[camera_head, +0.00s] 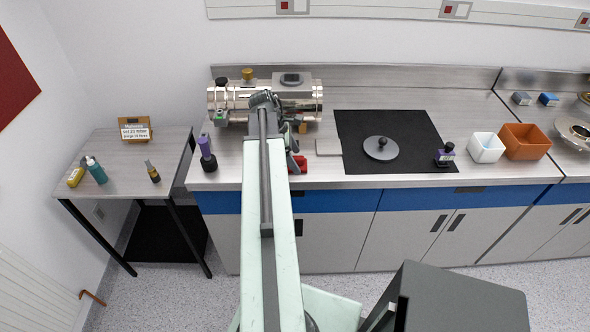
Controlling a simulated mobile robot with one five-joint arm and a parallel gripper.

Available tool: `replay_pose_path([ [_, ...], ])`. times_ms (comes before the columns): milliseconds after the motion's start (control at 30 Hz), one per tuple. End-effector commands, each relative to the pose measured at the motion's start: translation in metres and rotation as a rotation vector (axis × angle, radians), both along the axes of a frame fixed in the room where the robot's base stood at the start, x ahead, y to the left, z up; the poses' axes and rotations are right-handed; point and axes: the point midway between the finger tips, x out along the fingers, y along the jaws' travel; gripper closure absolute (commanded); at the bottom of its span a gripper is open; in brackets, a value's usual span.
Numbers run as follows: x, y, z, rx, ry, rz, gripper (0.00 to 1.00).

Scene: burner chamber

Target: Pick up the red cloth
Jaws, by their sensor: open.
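A small red thing, which looks like the red cloth (300,164), lies on the steel counter near its front edge, just right of my pale green arm. My arm hides its left part. My gripper (293,160) is a dark shape at the far end of the arm, pointing down at the red cloth. It is open, but its fingertips are partly hidden behind the arm. I cannot tell whether it touches the cloth.
A purple-topped bottle (206,152) is at left. A black mat (400,128) with a grey disc (381,148) lies at right, past a small flat plate (328,147). A side table (120,185) stands far left.

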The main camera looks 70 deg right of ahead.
Motion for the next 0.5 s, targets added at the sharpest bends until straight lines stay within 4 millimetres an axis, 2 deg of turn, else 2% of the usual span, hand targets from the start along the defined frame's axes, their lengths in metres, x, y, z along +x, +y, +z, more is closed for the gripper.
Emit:
replay_pose_path([
  [33,-0.0026,-0.0011,-0.0154,0.0,0.0,-0.001,0.16],
  [67,-0.0037,-0.0016,-0.017,0.0,0.0,-0.001,0.16],
  [267,-0.0041,-0.002,-0.0131,-0.001,0.0,0.001,0.16],
  [300,-0.0041,-0.0019,-0.0131,-0.001,0.0,0.001,0.19],
  [500,-0.0036,-0.0017,-0.013,-0.001,0.0,0.001,0.75],
])
